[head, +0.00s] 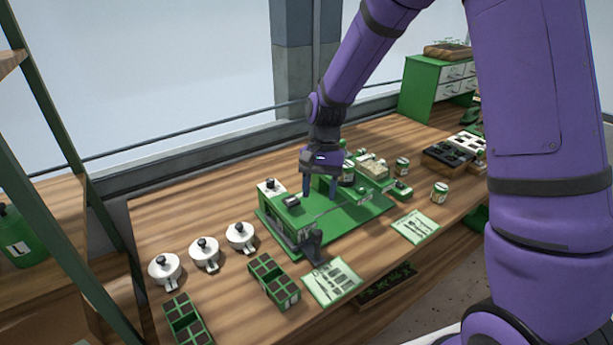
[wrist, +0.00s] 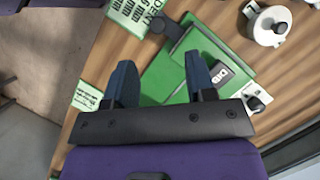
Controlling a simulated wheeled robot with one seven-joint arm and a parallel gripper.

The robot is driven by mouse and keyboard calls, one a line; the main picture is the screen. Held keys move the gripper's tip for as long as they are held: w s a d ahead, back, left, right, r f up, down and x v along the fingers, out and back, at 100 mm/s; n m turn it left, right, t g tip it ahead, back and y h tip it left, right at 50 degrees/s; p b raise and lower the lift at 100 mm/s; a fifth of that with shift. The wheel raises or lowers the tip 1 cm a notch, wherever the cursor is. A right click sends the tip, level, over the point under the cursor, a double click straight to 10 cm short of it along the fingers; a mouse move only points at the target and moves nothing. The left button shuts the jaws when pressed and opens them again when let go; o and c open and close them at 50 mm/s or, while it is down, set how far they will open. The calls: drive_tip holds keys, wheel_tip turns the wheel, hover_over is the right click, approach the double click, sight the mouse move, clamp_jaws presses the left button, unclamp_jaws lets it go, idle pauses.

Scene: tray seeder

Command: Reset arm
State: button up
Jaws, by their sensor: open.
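My gripper (head: 321,188) is open and empty, pointing down above the green tray seeder (head: 345,225) on the wooden table. In the wrist view my gripper (wrist: 160,78) shows two blue fingers spread apart with nothing between them. The seeder (wrist: 212,45) lies beyond and below the fingers in that view. It has a green base plate, a raised green block at its left with a black knob on a white top, and a black lever (head: 314,247) at the front. Part of the seeder is hidden behind my gripper.
Several white lidded pots (head: 204,254) stand left of the seeder. Green seed trays (head: 273,281) and printed cards (head: 331,283) lie along the front. Tins (head: 439,192), black trays (head: 447,157) and a green drawer cabinet (head: 437,86) are at the right. A green shelf frame (head: 66,180) stands left.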

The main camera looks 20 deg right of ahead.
drive_tip(key=s+d+r+n+t+h, duration=0.1)
drive_tip(key=s+d+r+n+t, duration=0.2)
drive_tip(key=s+r, duration=0.6)
drive_tip(key=s+d+r+n+t+h, duration=0.1)
drive_tip(key=s+d+r+t, duration=0.4)
drive_tip(key=r, duration=0.7)
drive_tip(key=s+d+r+n+t, duration=0.1)
drive_tip(key=s+d+r, duration=0.1)
drive_tip(key=s, duration=0.7)
drive_tip(key=shift+d+r, duration=0.4)
drive_tip(key=shift+d, duration=0.05)
idle(1.3)
